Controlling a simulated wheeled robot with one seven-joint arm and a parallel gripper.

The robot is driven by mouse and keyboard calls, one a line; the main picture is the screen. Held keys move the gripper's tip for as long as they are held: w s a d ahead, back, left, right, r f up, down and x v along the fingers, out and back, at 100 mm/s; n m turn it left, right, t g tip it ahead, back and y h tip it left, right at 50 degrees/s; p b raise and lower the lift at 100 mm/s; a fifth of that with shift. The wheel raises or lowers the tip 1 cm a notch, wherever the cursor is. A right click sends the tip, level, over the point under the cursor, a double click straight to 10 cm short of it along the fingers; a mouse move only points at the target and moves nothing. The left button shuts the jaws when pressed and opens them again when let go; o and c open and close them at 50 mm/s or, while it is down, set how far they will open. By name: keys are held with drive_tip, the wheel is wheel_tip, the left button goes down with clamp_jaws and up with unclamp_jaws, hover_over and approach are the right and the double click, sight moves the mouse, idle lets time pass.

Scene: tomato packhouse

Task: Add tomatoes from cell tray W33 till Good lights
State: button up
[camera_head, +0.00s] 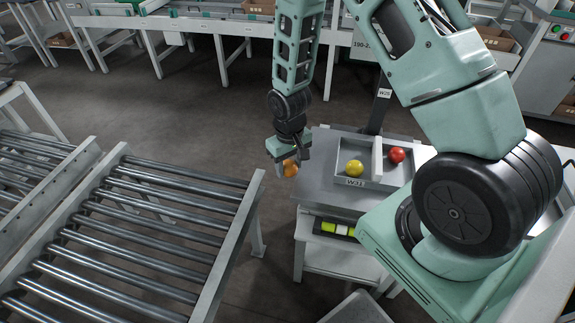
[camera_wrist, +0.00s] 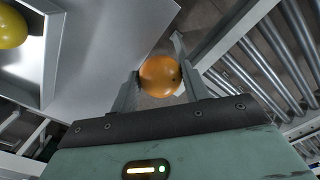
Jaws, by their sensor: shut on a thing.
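My gripper (camera_head: 283,163) is shut on an orange tomato (camera_head: 291,168) beside the left edge of a grey table. In the wrist view the orange tomato (camera_wrist: 160,76) sits between the two fingers. The cell tray labelled W33 (camera_head: 354,183) stands on the table to the right of my gripper. A yellow tomato (camera_head: 354,168) lies in its left cell, and a red tomato (camera_head: 397,155) lies beyond the divider on the right. The yellow tomato also shows at the wrist view's upper left (camera_wrist: 10,27). No Good light can be made out.
A roller conveyor (camera_head: 150,235) fills the lower left, with a floor gap between it and the grey table (camera_head: 312,189). A yellow-green object (camera_head: 338,229) lies on the shelf below. A post labelled W25 (camera_head: 383,94) rises behind the tray. White benches (camera_head: 200,23) stand at the back.

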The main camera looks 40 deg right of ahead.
drive_tip(key=d+r+p, duration=0.1)
drive_tip(key=d, duration=0.2)
drive_tip(key=d+r+m, duration=0.1)
drive_tip(key=d+r, duration=0.1)
drive_tip(key=d, duration=0.2)
drive_tip(key=d+r+m+p, duration=0.1)
drive_tip(key=d+r, duration=0.1)
drive_tip(key=d, duration=0.1)
drive_tip(key=shift+s+d+p, duration=0.3)
drive_tip(key=shift+s, duration=0.05)
drive_tip(key=s+d+r+m+p, duration=0.1)
drive_tip(key=s+d+r, duration=0.1)
drive_tip(key=d, duration=0.3)
drive_tip(key=s+d+r+m+p, duration=0.1)
drive_tip(key=s+d+r, duration=0.15)
drive_tip(key=d, duration=0.35)
drive_tip(key=b, duration=0.6)
hover_over(355, 154)
drive_tip(key=shift+m, duration=0.3)
drive_tip(key=shift+f, duration=4.5)
drive_tip(key=shift+f+b, duration=0.55)
drive_tip(key=shift+f, duration=0.05)
drive_tip(key=o, duration=0.8)
drive_tip(key=c, duration=0.3)
